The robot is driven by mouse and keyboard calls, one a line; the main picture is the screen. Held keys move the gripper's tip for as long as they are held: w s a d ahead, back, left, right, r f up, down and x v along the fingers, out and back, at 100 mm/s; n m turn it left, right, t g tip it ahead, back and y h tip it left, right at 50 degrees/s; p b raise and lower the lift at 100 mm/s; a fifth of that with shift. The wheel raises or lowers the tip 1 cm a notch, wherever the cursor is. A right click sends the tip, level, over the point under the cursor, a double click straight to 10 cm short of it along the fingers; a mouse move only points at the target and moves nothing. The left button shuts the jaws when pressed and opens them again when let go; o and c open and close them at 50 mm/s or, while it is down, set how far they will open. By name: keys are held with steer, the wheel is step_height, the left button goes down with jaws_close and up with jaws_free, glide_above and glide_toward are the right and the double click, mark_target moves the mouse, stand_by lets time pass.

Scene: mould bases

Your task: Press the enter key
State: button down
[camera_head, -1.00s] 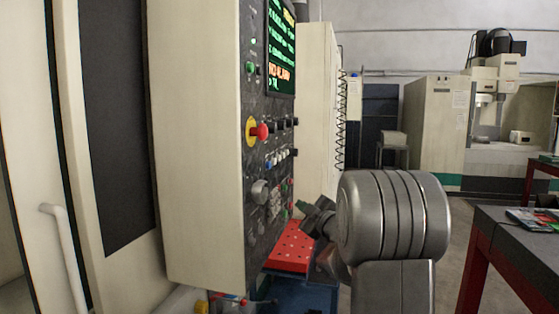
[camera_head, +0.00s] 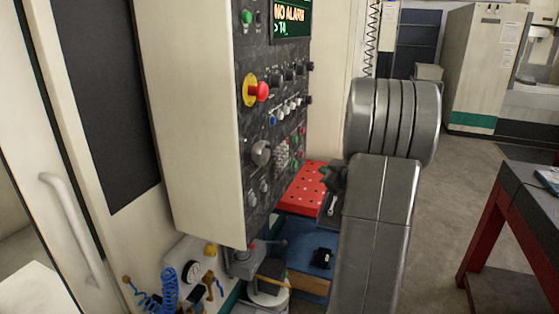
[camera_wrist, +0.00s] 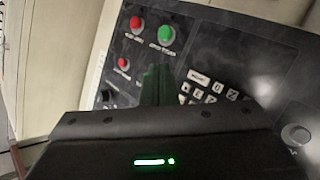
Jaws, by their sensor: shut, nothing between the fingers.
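The control panel (camera_head: 275,122) of the machine faces right in the head view, and its small keypad (camera_head: 281,155) shows at a steep angle. In the wrist view the keypad (camera_wrist: 210,88) has rows of pale keys, with a wider lettered key (camera_wrist: 199,77) at its upper left. The lettering is too blurred to tell which key is enter, and the keypad's lower part is hidden behind my gripper body. My gripper (camera_wrist: 156,82) is shut and empty, its green fingertips just left of the keypad. In the head view my gripper (camera_head: 332,177) is right of the panel, apparently apart from it.
Red buttons (camera_wrist: 137,24) and a green button (camera_wrist: 166,35) lie above my fingertips in the wrist view. A red emergency stop (camera_head: 260,91) juts from the panel. A red perforated tray (camera_head: 303,190) is below my gripper. A dark-topped red-legged table (camera_head: 520,195) stands right.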

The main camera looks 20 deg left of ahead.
mark_target(285, 164)
steer(key=shift+a, duration=0.1)
steer(key=a+b, duration=0.3)
steer(key=a, duration=0.5)
steer(key=shift+w+a, duration=0.15)
steer(key=shift+a, duration=0.15)
stand_by(2.0)
steer(key=shift+a, duration=0.45)
steer(key=shift+a, duration=0.35)
stand_by(0.5)
steer(key=shift+d, duration=0.1)
steer(key=shift+d+p, duration=0.5)
steer(key=shift+d, duration=0.2)
